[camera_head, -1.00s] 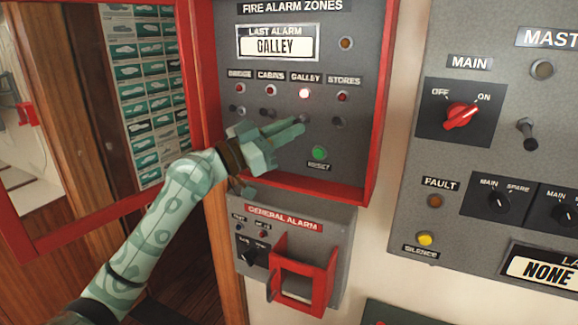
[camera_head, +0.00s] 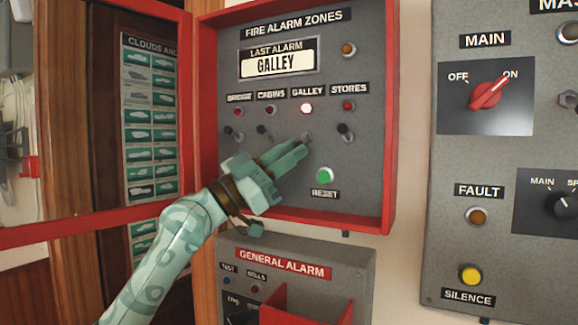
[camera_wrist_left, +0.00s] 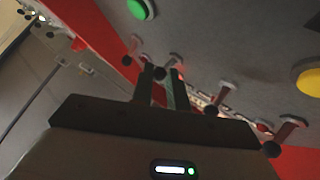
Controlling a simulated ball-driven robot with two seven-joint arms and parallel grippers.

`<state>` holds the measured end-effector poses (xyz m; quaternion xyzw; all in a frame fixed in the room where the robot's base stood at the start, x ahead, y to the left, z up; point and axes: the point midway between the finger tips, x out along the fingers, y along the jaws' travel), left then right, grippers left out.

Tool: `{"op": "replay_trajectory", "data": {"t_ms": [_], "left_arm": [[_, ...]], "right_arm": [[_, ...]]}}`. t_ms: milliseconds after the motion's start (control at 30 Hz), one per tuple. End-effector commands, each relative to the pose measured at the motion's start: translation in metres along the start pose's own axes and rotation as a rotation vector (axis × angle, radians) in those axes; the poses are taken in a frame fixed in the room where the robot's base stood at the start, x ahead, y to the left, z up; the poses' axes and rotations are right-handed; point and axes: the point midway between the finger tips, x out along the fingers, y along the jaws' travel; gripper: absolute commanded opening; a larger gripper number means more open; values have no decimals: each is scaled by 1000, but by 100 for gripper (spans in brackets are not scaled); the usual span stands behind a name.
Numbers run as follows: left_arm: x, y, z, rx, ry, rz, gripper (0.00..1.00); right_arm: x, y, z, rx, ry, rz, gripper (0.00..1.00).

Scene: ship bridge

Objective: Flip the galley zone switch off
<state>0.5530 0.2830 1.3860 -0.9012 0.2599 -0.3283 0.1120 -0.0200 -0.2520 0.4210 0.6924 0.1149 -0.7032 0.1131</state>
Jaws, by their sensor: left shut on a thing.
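The fire alarm panel (camera_head: 225,170) is a grey box with a red frame. I cannot tell the lever's exact tilt. My right gripper is not in view.
Neighbouring toggles include the STORES switch (camera_head: 345,130) and the CABINS switch (camera_head: 264,130). The green RESET button (camera_head: 325,176) is below right of the fingers. The GENERAL ALARM box (camera_head: 340,285) sits beneath, and the red panel door (camera_head: 90,218) stands open at left.

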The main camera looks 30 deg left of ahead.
Motion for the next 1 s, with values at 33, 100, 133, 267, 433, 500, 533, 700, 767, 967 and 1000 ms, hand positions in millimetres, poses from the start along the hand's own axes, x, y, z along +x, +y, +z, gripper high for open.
{"op": "replay_trajectory", "data": {"t_ms": [33, 100, 133, 267, 433, 500, 533, 700, 767, 967, 1000], "left_arm": [[0, -1, -1, 1, 2, -1, 0], [0, -1, -1, 2, 3, -2, 0], [0, -1, -2, 2, 3, -2, 0], [0, -1, -2, 2, 4, -2, 0], [0, -1, -2, 2, 4, -2, 38], [0, -1, -2, 2, 3, -2, 38], [0, -1, -2, 2, 3, -2, 38], [-2, -1, 0, 1, 2, -2, 38], [-6, -1, 1, 2, 0, -2, 38], [-46, 1, 8, 2, -6, -2, 38], [-57, 2, 9, 2, -8, -1, 38]], "right_arm": [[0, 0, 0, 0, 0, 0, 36], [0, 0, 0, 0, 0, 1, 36], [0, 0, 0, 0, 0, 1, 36], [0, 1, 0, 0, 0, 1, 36], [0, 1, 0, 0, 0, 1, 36], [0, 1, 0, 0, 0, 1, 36], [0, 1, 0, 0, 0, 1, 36], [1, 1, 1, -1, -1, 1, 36], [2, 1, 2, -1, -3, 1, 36], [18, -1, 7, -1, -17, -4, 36], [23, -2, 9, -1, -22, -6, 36]]}}
